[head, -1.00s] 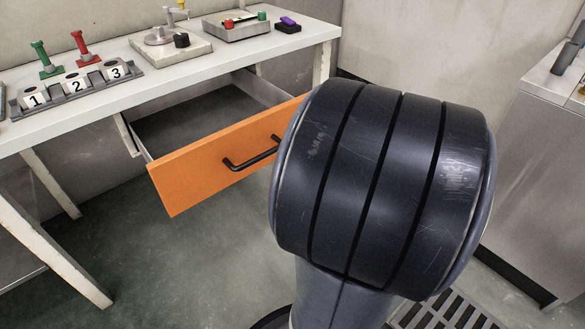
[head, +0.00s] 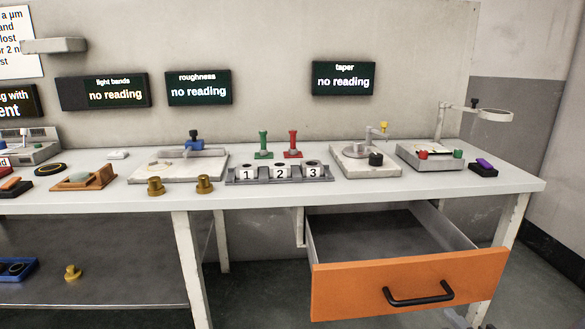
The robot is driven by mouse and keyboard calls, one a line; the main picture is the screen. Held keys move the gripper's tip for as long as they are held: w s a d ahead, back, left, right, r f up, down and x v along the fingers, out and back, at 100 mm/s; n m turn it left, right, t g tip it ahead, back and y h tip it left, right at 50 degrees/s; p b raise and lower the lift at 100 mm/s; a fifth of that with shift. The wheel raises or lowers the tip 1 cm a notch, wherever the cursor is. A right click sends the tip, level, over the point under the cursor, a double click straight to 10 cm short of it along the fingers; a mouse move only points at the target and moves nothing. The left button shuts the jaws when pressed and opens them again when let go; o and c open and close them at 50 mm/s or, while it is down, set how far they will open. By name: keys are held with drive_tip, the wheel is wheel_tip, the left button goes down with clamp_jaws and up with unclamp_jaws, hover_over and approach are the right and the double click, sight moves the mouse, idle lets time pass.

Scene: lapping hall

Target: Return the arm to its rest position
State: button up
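My gripper and arm are not in the head view now. The bench (head: 110,206) fills the middle of the view. Its orange drawer (head: 345,290), under the right part, stands pulled out, with a black bar handle (head: 418,294) on its front. The part of the drawer's inside that shows looks empty.
A rack (head: 236,178) numbered 1, 2, 3 stands on the bench, with green (head: 263,147) and red (head: 292,146) handled pieces behind it. The open drawer juts into the floor space. Wall displays (head: 343,78) read "no reading".

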sight(430, 301)
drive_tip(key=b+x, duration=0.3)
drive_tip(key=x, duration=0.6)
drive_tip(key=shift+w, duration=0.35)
